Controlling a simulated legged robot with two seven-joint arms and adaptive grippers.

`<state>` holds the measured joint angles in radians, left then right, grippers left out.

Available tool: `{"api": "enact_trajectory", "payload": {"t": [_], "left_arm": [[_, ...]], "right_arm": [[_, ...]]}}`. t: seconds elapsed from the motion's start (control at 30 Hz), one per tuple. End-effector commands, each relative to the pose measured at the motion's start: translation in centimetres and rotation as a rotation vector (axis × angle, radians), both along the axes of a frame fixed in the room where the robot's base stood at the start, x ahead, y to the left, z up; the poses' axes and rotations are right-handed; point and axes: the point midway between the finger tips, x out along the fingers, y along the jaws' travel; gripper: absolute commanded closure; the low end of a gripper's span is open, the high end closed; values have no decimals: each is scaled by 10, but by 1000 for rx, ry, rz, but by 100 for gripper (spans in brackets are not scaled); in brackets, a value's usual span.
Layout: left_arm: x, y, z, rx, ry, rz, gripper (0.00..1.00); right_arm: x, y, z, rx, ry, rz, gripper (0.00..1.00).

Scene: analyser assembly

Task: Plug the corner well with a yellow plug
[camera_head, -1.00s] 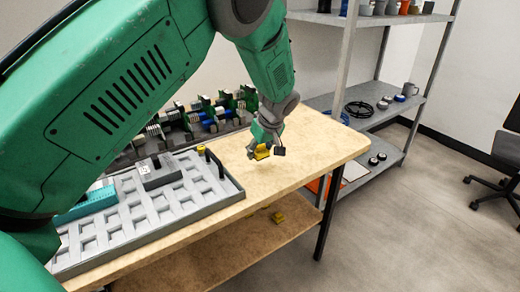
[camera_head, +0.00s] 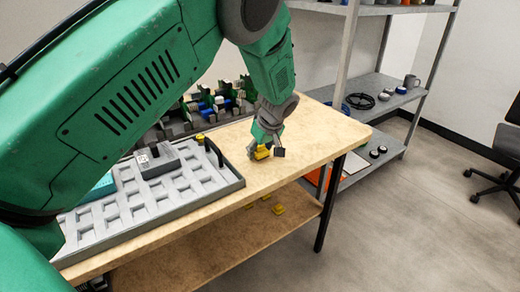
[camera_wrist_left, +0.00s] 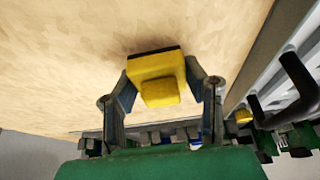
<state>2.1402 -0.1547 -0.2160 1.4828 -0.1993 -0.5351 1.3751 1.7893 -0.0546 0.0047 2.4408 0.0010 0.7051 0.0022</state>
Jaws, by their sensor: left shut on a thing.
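My left gripper (camera_head: 264,146) is shut on a yellow plug (camera_head: 262,153), low over the bare wooden tabletop to the right of the grey tray. In the left wrist view the same yellow plug (camera_wrist_left: 158,78), with a dark edge, sits between the two fingertips (camera_wrist_left: 160,88). The grey tray (camera_head: 236,183) has rows of square wells and a black handle (camera_head: 213,151) at its far end. A second yellow plug (camera_head: 200,138) shows by that handle; I cannot tell whether it sits in a well. My right gripper is not in view.
A grey block (camera_head: 158,164) and a teal part (camera_head: 101,187) sit on the tray. Green and blue parts (camera_head: 222,99) stand behind it. Several yellow plugs (camera_head: 278,209) lie on the lower shelf. A grey shelf rack (camera_head: 380,100) stands at the back right. The tabletop's right part is clear.

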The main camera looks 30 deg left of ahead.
Motion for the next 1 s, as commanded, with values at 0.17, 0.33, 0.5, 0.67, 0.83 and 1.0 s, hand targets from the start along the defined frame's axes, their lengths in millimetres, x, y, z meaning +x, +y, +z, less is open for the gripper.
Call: {"api": "enact_trajectory", "payload": {"t": [0.17, 0.33, 0.5, 0.67, 0.83, 1.0], "left_arm": [[0, 0, -6, 1, 0, -1, 94], [0, 0, -6, 1, 0, -1, 94], [0, 0, -6, 0, 0, -1, 37], [0, 0, -6, 0, 0, -1, 37], [0, 0, -5, 1, 0, 0, 37], [-2, -7, 12, 1, -3, -2, 37]], "right_arm": [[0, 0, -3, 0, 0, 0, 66], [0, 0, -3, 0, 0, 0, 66], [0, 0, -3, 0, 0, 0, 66], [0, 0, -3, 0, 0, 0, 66], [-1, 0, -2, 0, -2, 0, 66], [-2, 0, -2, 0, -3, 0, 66]]}}
